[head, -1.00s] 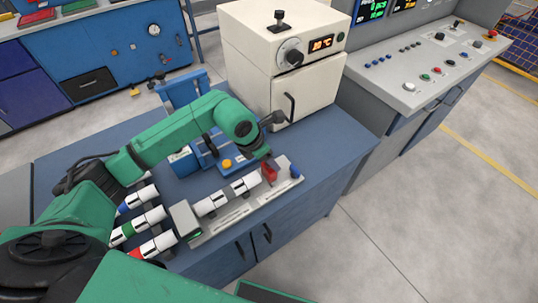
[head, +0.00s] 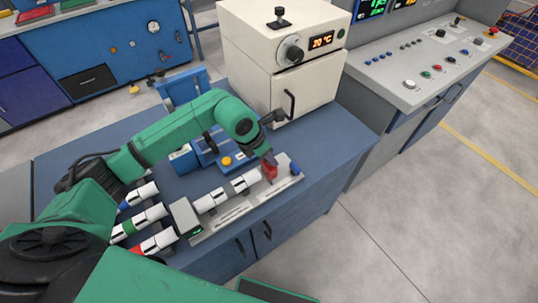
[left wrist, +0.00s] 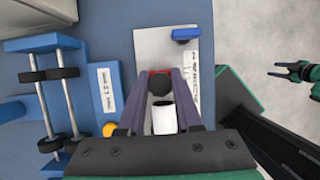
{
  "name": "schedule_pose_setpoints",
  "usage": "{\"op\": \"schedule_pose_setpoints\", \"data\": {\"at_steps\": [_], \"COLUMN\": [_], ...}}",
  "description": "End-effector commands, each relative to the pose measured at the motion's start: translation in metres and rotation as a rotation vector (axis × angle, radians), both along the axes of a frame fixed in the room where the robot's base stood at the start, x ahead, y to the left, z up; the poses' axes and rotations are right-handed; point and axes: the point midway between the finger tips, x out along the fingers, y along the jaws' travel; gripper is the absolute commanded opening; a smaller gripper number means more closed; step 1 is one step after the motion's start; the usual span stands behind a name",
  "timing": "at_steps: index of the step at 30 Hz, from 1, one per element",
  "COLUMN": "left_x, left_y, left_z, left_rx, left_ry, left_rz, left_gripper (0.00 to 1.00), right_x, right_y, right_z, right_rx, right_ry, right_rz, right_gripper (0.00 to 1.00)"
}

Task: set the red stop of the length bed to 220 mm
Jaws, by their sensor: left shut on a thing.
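The length bed (head: 236,218) is a light grey plate on the blue bench, with white pipe pieces along it. The red stop (head: 269,171) is near its far right end, and also shows between my fingers in the left wrist view (left wrist: 158,73). My left gripper (head: 267,161) is shut on the red stop from above; its fingers hide part of it. A blue part (left wrist: 186,34) sits on the bed beyond the stop. The scale beside it is too small to read. My right gripper (left wrist: 279,70) is over the floor with its fingers apart.
Pipes with blue, green and red ends (head: 150,217) lie left of the bed. A blue fixture with a yellow button (head: 226,160) stands behind it. A cream oven (head: 285,65) is at the back of the bench. The right end of the bench (head: 335,160) is clear.

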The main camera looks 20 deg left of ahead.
Motion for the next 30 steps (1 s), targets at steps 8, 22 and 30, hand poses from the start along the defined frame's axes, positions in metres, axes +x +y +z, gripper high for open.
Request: {"op": "schedule_pose_setpoints", "data": {"at_steps": [8, 22, 30], "left_x": [0.0005, 0.0008, -0.0005], "left_y": [0.0002, 0.0003, 0.0021], "left_z": [0.0012, 0.0016, -0.0023], "left_rx": [0.000, -0.001, 0.001], "left_ry": [-0.001, -0.002, -0.005], "left_rz": [0.001, 0.001, 0.002], "left_gripper": [0.00, 0.00, 0.00], "right_x": [0.0002, 0.0002, 0.0003], "right_y": [0.0001, 0.0003, 0.0002], "right_z": [0.0002, 0.0003, -0.0096], "right_rx": [0.000, 0.000, 0.000], "right_ry": [0.000, 0.000, -0.001], "right_rz": [0.000, 0.000, 0.000], "right_gripper": [0.50, 0.50, 0.50]}}
